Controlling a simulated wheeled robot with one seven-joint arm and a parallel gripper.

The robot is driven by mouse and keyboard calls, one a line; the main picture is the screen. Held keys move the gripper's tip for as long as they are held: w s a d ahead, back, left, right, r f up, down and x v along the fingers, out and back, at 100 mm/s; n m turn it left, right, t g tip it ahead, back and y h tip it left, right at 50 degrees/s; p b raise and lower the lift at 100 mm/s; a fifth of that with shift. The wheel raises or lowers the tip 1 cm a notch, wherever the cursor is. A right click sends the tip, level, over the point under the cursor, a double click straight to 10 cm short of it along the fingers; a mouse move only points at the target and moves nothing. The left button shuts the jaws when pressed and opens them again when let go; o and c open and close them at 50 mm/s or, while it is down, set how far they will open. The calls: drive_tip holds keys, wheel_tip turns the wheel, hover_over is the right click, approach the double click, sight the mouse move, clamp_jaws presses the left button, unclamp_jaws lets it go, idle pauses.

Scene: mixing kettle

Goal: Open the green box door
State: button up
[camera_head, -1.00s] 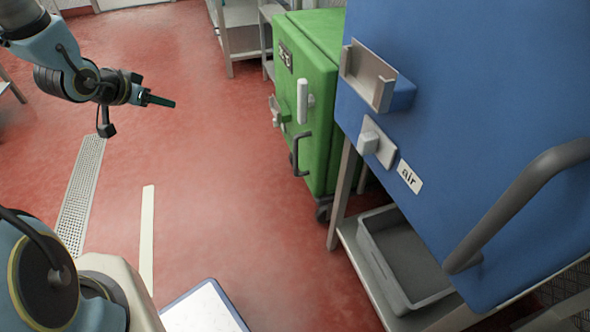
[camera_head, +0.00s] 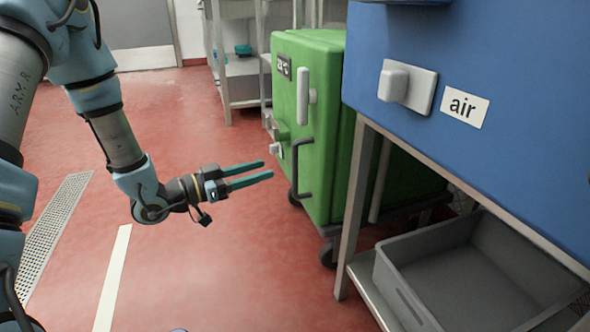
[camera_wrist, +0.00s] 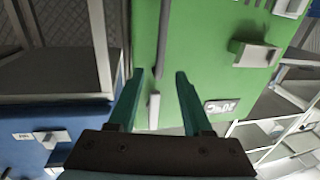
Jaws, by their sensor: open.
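The green box (camera_head: 335,120) stands on castors at the middle right in the head view, its door face turned toward my gripper. The door looks shut. A white upright handle (camera_head: 303,96) and a dark bar handle (camera_head: 302,180) are on that face. My gripper (camera_head: 268,170) is open and empty, in front of and left of the door, its two teal fingers pointing at it. In the wrist view the green door (camera_wrist: 215,60) lies beyond the open fingers (camera_wrist: 158,78). The white handle (camera_wrist: 154,110) shows between them, and the dark bar (camera_wrist: 164,35) shows farther up.
A blue cabinet (camera_head: 480,60) labelled "air" stands right of the green box on a metal frame. A grey bin (camera_head: 470,270) sits on its lower shelf. Metal shelving (camera_head: 240,70) stands behind. The red floor (camera_head: 230,270) left of the box is clear.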

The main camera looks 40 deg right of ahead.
drive_tip(key=b, duration=0.3)
approach(309, 151)
drive_tip(key=s+d, duration=0.2)
drive_tip(key=d, duration=0.1)
drive_tip(key=shift+s+d+f, duration=0.1)
drive_tip(key=shift+s+d, duration=0.05)
drive_tip(key=shift+d, duration=0.75)
clamp_jaws()
idle(0.5)
